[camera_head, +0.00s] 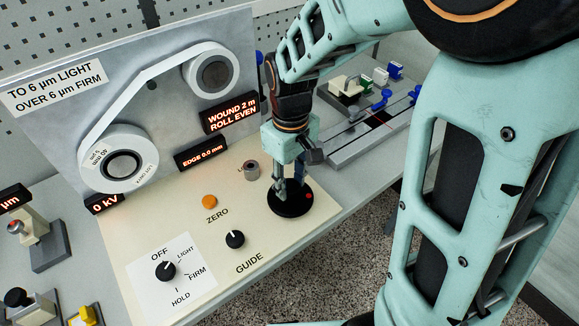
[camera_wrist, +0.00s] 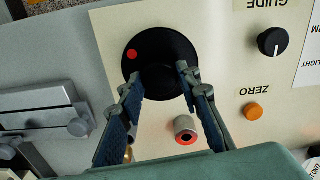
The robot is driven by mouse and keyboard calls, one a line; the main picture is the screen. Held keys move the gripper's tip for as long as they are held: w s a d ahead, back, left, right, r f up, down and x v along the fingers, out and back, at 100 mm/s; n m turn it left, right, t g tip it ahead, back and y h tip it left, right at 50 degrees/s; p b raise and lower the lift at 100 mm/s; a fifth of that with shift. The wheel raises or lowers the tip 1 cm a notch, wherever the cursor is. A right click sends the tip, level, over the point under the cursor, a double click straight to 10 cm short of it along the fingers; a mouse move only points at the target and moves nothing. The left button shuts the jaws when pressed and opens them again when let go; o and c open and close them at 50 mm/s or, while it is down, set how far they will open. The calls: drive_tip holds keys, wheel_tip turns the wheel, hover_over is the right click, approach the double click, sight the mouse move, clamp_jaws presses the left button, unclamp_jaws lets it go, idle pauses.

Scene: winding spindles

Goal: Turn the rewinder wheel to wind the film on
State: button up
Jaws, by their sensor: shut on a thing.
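The rewinder wheel (camera_head: 291,207) is a black disc with a red dot, lying flat on the cream panel. My gripper (camera_head: 285,190) reaches down onto it from above. In the wrist view the wheel (camera_wrist: 160,48) shows its red dot at the left, and my gripper's fingers (camera_wrist: 158,78) stand on either side of its raised dark hub, shut on it. The fingers partly hide the hub. The film (camera_head: 150,75) runs between a large white roll (camera_head: 137,145) at lower left and a smaller roll (camera_head: 215,75) at upper right. A display (camera_head: 231,115) reads "WOUND 2 m ROLL EVEN".
An orange ZERO button (camera_head: 209,201), a GUIDE knob (camera_head: 235,239), an OFF/LIGHT/FIRM/HOLD knob (camera_head: 165,270) and a small grey post (camera_head: 252,170) stand near the wheel. Another display (camera_head: 201,154) reads "EDGE 0.0 mm". A grey rail fixture (camera_head: 362,138) lies beyond the panel.

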sight(290, 186)
drive_tip(key=m, duration=1.1)
drive_tip(key=shift+m, duration=1.6)
drive_tip(key=o, duration=1.2)
drive_tip(key=shift+c, duration=0.2)
drive_tip(key=shift+r, duration=0.1)
wheel_tip(290, 186, up, 12)
